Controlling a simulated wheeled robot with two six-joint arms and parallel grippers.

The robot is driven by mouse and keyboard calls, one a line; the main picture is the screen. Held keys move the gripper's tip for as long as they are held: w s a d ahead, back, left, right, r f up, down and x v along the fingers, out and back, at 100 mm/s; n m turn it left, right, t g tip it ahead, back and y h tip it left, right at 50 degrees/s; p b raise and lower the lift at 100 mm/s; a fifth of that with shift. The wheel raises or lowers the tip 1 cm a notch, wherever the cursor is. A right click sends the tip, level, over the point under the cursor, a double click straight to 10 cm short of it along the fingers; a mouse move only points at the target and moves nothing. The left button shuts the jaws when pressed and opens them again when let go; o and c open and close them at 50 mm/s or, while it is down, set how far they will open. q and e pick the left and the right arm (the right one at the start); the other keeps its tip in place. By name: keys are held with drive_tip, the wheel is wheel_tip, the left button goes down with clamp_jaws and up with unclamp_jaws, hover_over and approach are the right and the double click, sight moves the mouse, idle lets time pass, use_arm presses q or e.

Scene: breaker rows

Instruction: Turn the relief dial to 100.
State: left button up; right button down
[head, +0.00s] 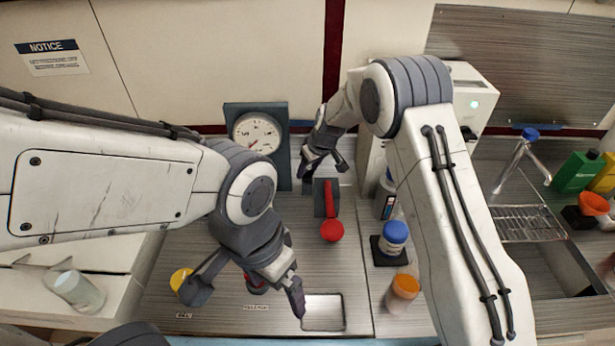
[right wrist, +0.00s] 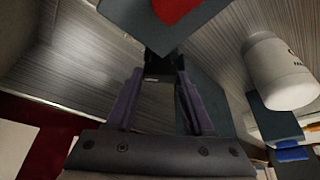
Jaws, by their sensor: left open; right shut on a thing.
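A gauge (head: 257,133) with a white face and a red needle stands on a dark panel at the back. I cannot read its numbers. My right gripper (head: 322,163) is beside it on the right, shut on a small dark part (right wrist: 161,64) behind the red lever's grey block. Most of that part is hidden, so I cannot tell whether it is the relief dial. My left gripper (head: 247,294) is open above the front of the bench, its fingers spread around a red knob (head: 256,287) mostly hidden below it.
A red lever (head: 331,231) with a ball end stands on a grey block. A yellow knob (head: 180,279) is at front left. A blue-capped jar (head: 394,237) and an orange-capped jar (head: 402,290) stand right of the lever. A recessed tray (head: 323,312) is at the front.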

drive_tip(key=n+b, duration=0.2)
drive_tip(key=b, duration=0.1)
drive_tip(key=n+g+y+b, duration=0.1)
drive_tip(key=b, duration=0.1)
drive_tip(key=shift+w+d+f+n, duration=0.15)
drive_tip(key=shift+f+n, duration=0.15)
drive_tip(key=shift+n, duration=0.1)
drive_tip(key=shift+r+n+g+b, duration=0.15)
drive_tip(key=shift+n+g+b, duration=0.25)
drive_tip(key=shift+n, duration=0.5)
drive_tip(key=shift+r+n+g, duration=0.15)
drive_tip(key=shift+n+g, duration=0.25)
drive_tip(key=shift+n, duration=0.8)
drive_tip(key=shift+w+n+g+y, duration=0.1)
drive_tip(key=shift+n+g+y, duration=0.3)
drive_tip(key=shift+n, duration=0.8)
drive_tip(key=c, duration=0.6)
unclamp_jaws()
drive_tip(key=shift+o, duration=0.2)
